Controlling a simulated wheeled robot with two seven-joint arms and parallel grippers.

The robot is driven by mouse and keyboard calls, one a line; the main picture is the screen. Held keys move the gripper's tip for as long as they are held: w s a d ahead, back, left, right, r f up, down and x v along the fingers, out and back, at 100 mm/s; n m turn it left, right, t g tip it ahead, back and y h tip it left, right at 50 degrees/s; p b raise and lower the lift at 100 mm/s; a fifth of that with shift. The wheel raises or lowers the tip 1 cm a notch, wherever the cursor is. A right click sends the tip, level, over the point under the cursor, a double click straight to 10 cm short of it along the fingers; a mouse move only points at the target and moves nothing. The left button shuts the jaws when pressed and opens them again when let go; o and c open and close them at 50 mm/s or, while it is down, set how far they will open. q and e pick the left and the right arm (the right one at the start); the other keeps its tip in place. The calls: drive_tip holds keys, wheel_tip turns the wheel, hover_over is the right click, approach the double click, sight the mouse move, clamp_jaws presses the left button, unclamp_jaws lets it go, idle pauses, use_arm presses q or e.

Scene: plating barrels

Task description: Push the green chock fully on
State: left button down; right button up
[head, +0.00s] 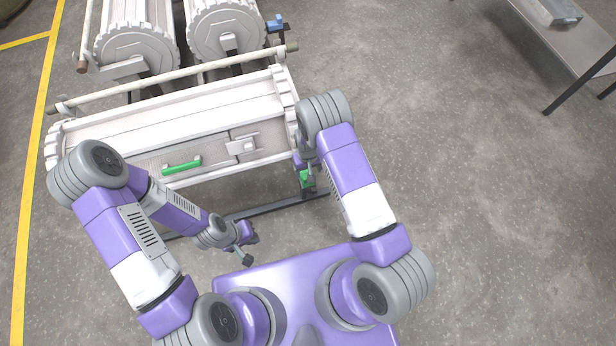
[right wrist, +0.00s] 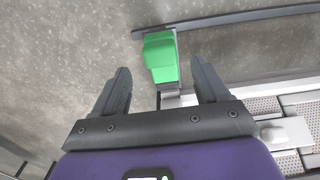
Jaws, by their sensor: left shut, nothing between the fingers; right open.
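The green chock (head: 306,180) is at the right end of the front barrel (head: 110,138), low beside the frame, partly hidden by my right arm in the head view. In the right wrist view the chock (right wrist: 161,58) sits against a thin grey bar, between and beyond the fingertips of my right gripper (right wrist: 161,78). That gripper is open, and nothing is held between its fingers. How far the chock is seated I cannot tell. My left gripper (head: 247,250) is shut and empty, low in front of the barrel and left of the chock.
The front barrel has a green handle (head: 182,164) and a latch plate (head: 243,146) on its face. Two more barrels stand behind it. A dark floor rail (head: 262,207) runs below. A table (head: 575,40) is at the upper right. The floor on the right is clear.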

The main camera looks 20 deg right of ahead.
wheel_tip(320, 180, down, 6)
drive_tip(key=shift+r+b, duration=0.25)
drive_tip(key=shift+b, duration=0.6)
drive_tip(key=c, duration=1.4)
drive_tip(key=shift+r, duration=0.1)
